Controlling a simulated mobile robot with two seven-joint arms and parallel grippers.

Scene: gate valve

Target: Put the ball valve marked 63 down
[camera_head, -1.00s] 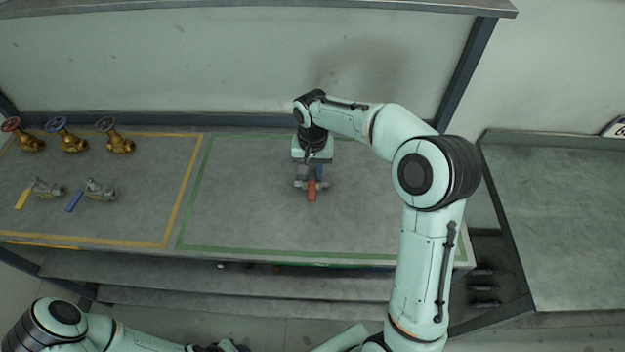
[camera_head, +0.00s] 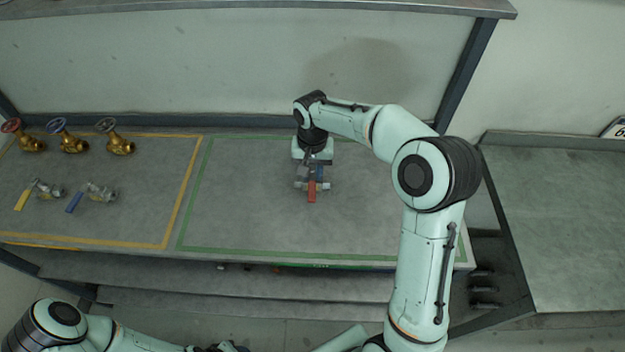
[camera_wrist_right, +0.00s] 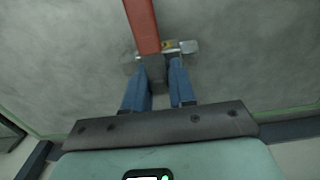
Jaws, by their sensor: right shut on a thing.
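A ball valve with a red lever handle (camera_head: 312,191) is at the middle of the green-outlined area on the bench. I cannot tell whether the valve touches the bench, and no number is readable. My left gripper is not in view.
The yellow-outlined area on the left (camera_head: 130,215) holds brass gate valves (camera_head: 118,143) at the back and two ball valves, one with a yellow handle (camera_head: 22,200), one blue (camera_head: 75,202). The green area (camera_head: 240,200) is otherwise clear. A grey side table (camera_head: 560,220) stands right.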

